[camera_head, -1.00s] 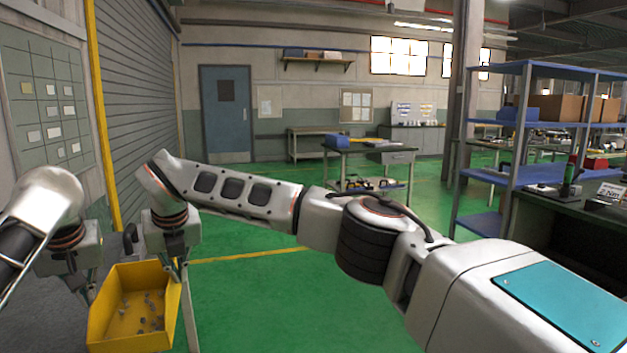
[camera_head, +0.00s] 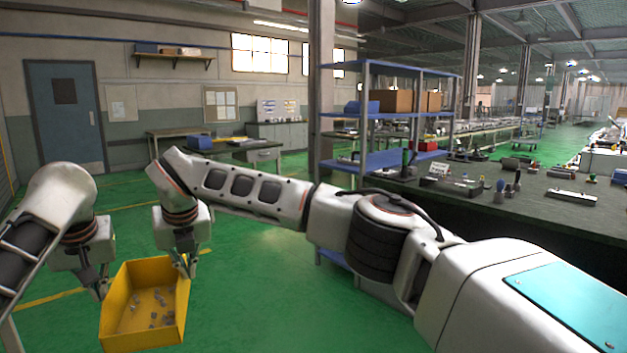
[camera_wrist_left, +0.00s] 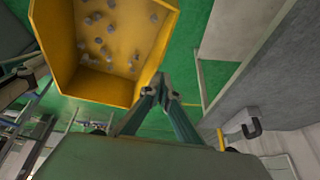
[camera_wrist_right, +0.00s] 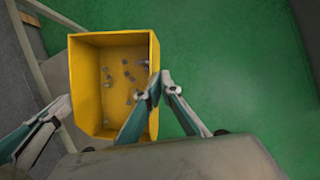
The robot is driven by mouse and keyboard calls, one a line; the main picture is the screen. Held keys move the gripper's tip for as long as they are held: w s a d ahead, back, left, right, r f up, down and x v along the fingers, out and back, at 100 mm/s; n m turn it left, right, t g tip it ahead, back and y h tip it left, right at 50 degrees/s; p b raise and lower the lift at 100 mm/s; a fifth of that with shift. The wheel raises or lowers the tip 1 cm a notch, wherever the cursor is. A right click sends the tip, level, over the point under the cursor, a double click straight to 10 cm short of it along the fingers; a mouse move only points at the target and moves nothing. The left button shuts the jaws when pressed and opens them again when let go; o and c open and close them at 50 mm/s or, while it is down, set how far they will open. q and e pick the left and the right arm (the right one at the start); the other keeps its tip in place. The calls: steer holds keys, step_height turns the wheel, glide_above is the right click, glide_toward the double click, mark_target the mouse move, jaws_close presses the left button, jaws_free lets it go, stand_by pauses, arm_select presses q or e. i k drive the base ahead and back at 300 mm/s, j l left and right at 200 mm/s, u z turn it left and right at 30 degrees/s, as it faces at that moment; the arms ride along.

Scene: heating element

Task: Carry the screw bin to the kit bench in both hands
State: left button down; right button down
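The yellow screw bin (camera_head: 140,336) hangs in the lower left of the head view over the green floor, with several small grey screws (camera_head: 155,306) inside. My left gripper (camera_head: 101,290) is at its left wall; in the left wrist view the fingertips (camera_wrist_left: 158,88) meet at the bin's rim. My right gripper (camera_head: 188,268) is at its right wall; in the right wrist view one finger is inside the bin and one outside (camera_wrist_right: 155,92). Both are shut on the walls. A dark-topped bench (camera_head: 540,214) stands at the right; I cannot tell whether it is the kit bench.
A blue shelf rack (camera_head: 365,110) with cardboard boxes stands beside the dark bench. Tools and a small sign (camera_head: 438,169) are on that bench. Another workbench (camera_head: 235,150) stands further back. Green floor (camera_head: 265,270) is clear between the bin and the rack.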

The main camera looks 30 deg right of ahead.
mark_target(597, 222)
steer(key=z, duration=1.75)
steer(key=i+l+z, duration=0.35)
steer(key=i+l, duration=0.2)
steer(key=i, duration=0.3)
steer(key=i+l, duration=0.2)
steer(key=i, duration=0.3)
steer(key=i+l, duration=0.2)
steer(key=i, duration=0.3)
steer(key=i+l, duration=0.2)
steer(key=i, duration=0.3)
